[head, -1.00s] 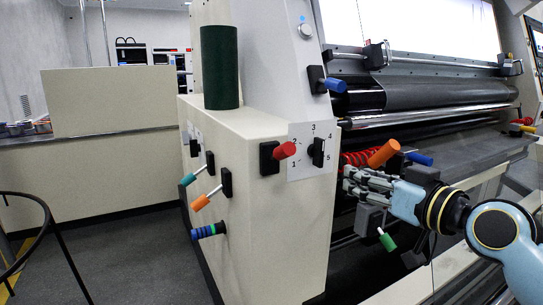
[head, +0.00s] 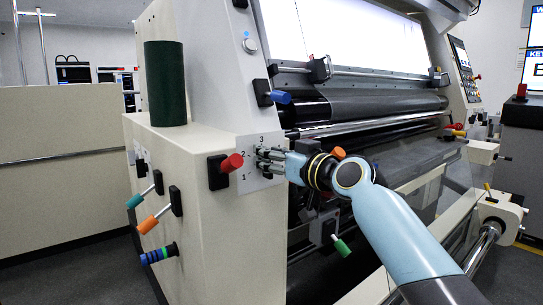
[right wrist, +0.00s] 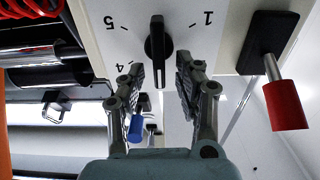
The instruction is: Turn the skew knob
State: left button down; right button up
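A black bar knob (right wrist: 157,45) sits on a white dial plate (right wrist: 95,12) marked with numbers; I see no label reading skew. In the right wrist view its bar stands upright in the picture, between the 5 and the 1. My right gripper (right wrist: 160,72) is open, with one finger on each side of the knob's lower end and gaps showing. In the head view, my right gripper (head: 262,160) is at the dial plate (head: 246,182) and hides most of the knob. My left gripper is not in view.
A red-handled lever (head: 231,163) stands close left of the dial. A blue-handled lever (head: 280,97) is above it, and a green-handled one (head: 341,246) hangs below right. More coloured handles (head: 148,224) stick out of the cabinet's left face. A dark green cylinder (head: 165,85) stands on top.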

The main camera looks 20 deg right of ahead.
jog(key=shift+c, duration=0.2)
grip_shut()
jog(key=shift+m, duration=0.3)
jog(key=m+p, duration=0.1)
jog(key=m, duration=0.4)
jog(key=d+f+m+p, duration=0.1)
jog(key=m+p, duration=0.1)
jog(key=m, duration=0.4)
jog(key=d+f+m+p, duration=0.1)
jog(key=m, duration=0.5)
jog(key=shift+w+d+f+p, duration=0.2)
jog(key=shift+w+p, duration=0.1)
jog(key=shift+w, duration=0.1)
jog(key=m, duration=0.3)
jog(key=f+m+p, duration=0.1)
jog(key=m, duration=0.2)
jog(key=shift+s+a+f, duration=0.1)
jog(key=shift+a+f, duration=0.1)
jog(key=shift+m, duration=0.3)
